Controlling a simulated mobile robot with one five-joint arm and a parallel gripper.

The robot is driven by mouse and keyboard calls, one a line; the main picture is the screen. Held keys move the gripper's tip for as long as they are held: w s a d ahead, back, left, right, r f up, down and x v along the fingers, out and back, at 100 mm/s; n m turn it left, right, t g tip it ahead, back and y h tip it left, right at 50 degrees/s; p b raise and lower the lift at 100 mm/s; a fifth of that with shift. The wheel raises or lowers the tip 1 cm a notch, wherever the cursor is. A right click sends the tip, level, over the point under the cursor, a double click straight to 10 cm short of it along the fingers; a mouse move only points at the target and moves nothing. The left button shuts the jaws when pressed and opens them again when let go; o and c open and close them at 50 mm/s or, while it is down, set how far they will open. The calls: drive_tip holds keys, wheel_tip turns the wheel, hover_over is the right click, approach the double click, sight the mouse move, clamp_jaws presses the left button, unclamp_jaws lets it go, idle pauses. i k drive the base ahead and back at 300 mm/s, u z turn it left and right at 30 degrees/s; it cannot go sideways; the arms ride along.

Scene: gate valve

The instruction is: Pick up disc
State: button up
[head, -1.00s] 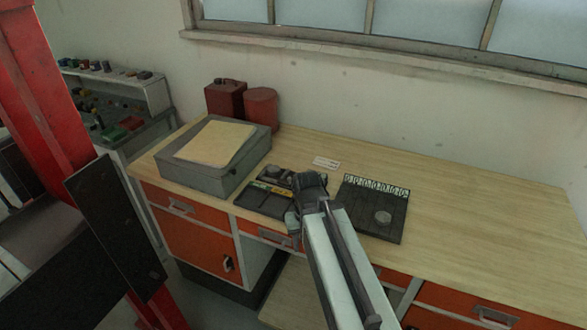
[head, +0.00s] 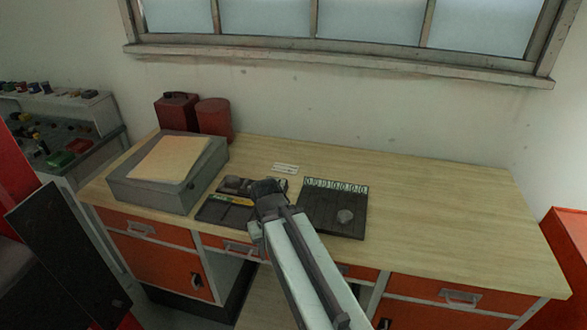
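A small round grey disc (head: 345,216) lies on the dark mat (head: 322,226) on the workbench, toward the mat's right front. The mat has a row of pale markings along its back edge. My gripper (head: 262,192) is over the bench to the left of the disc, apart from it, above a dark compartment tray (head: 214,210). My arm comes in from the bottom and hides part of the mat's left side and the tray. The fingers are too small and dark to tell whether they are open or shut.
A grey box (head: 190,190) with a tan sheet on top stands left on the bench. A red can (head: 177,109) and a red cylinder (head: 214,118) stand behind it. The bench's right side is clear.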

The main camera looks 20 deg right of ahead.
sight(232, 181)
drive_tip(key=u, duration=1.2)
drive_tip(key=k, duration=0.95)
drive_tip(key=u, duration=0.5)
drive_tip(key=i, duration=2)
